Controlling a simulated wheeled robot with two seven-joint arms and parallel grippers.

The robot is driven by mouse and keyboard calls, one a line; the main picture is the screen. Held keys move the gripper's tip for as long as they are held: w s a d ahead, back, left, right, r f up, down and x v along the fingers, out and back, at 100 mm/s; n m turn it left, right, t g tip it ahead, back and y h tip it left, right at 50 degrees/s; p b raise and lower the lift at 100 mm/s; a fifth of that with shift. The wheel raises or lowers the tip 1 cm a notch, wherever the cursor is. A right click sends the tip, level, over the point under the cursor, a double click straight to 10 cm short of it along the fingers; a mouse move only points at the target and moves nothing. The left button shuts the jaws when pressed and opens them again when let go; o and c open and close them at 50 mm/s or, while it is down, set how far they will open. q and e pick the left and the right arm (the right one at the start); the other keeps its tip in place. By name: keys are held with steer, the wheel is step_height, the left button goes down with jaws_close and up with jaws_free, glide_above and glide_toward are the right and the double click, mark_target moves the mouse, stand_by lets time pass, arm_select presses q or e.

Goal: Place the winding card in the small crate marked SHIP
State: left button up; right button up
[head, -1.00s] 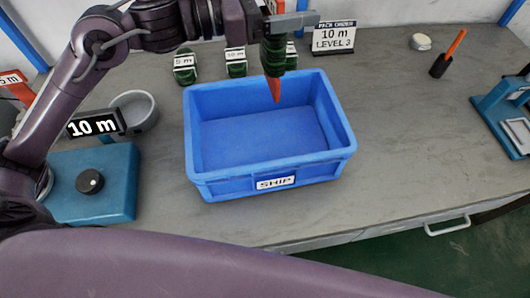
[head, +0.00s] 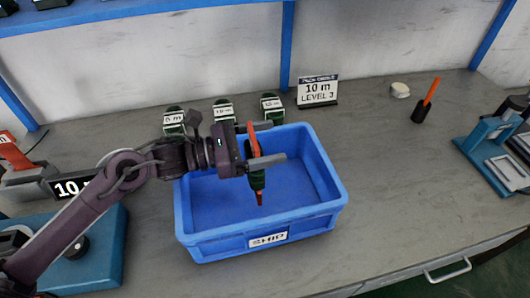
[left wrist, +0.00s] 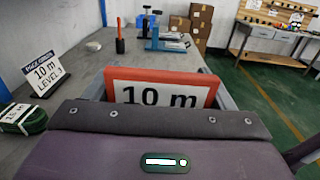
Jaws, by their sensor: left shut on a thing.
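The winding card (head: 257,178), orange-red with dark green winding, hangs upright with its red tip down. In the left wrist view the card (left wrist: 160,78) shows an orange edge and a "10 m" label. My left gripper (head: 270,141) is shut on the card, one grey finger on each side. It holds the card over the blue crate (head: 205,246), which has a SHIP label on its front wall. The card's lower tip appears within the crate's outline. I cannot tell its height above the floor. The crate looks empty inside. My right gripper is not in view.
An order sign (head: 317,91) reads 10 m, LEVEL 3. A black holder with an orange tool (head: 425,100) and a blue fixture (head: 490,150) stand right. A teal machine (head: 95,262) is at left.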

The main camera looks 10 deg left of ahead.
arm_select(q)
step_height(320, 180, down, 4)
steer(key=shift+f, duration=0.1)
steer(key=shift+f, duration=0.2)
steer(key=o, duration=1.2)
